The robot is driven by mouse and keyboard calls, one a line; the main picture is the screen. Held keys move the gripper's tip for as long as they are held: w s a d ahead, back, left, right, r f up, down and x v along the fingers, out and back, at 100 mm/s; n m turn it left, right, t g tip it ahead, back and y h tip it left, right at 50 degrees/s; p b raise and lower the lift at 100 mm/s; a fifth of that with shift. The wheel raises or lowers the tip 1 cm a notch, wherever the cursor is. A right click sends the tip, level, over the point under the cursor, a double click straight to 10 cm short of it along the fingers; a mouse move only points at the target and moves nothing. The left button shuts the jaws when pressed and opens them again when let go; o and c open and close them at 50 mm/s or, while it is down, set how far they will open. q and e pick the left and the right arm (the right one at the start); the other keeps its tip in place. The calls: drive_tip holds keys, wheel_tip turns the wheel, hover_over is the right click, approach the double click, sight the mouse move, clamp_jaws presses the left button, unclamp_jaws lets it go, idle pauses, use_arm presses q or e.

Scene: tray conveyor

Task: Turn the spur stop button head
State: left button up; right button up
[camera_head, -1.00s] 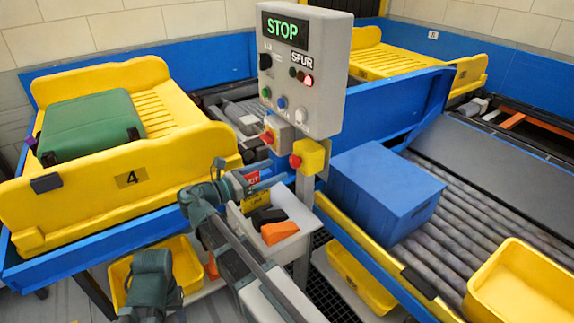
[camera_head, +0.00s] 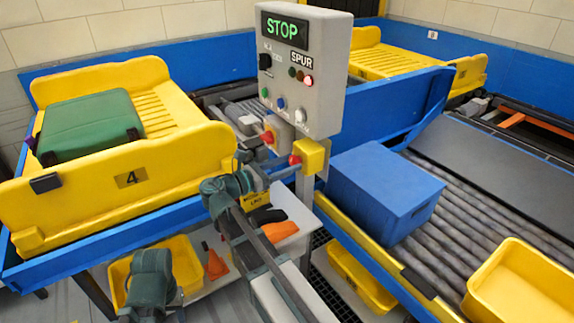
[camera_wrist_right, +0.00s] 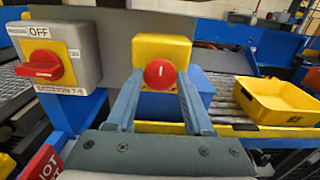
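The stop button is a round red head (camera_wrist_right: 159,72) with a white mark on a yellow box; in the head view the red head (camera_head: 294,160) faces left on its yellow box (camera_head: 312,155), below the grey control panel. My right gripper (camera_head: 282,170) is level with it, its fingers pointing at it. In the right wrist view the right gripper (camera_wrist_right: 158,84) is open, one finger to each side of the red head. Whether the fingers touch the head cannot be told. My left gripper's fingers are not in view.
The grey panel (camera_head: 318,90) reads STOP and SPUR. A red rotary switch (camera_wrist_right: 40,68) marked OFF sits left of the button. A blue crate (camera_head: 375,190) stands on the rollers at right. A yellow tray (camera_head: 125,190) holds a green suitcase.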

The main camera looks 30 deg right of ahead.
clamp_jaws()
drive_tip(key=m, duration=0.3)
drive_tip(key=shift+m, duration=2)
drive_tip(key=o, duration=0.7)
unclamp_jaws()
drive_tip(key=shift+c, duration=0.2)
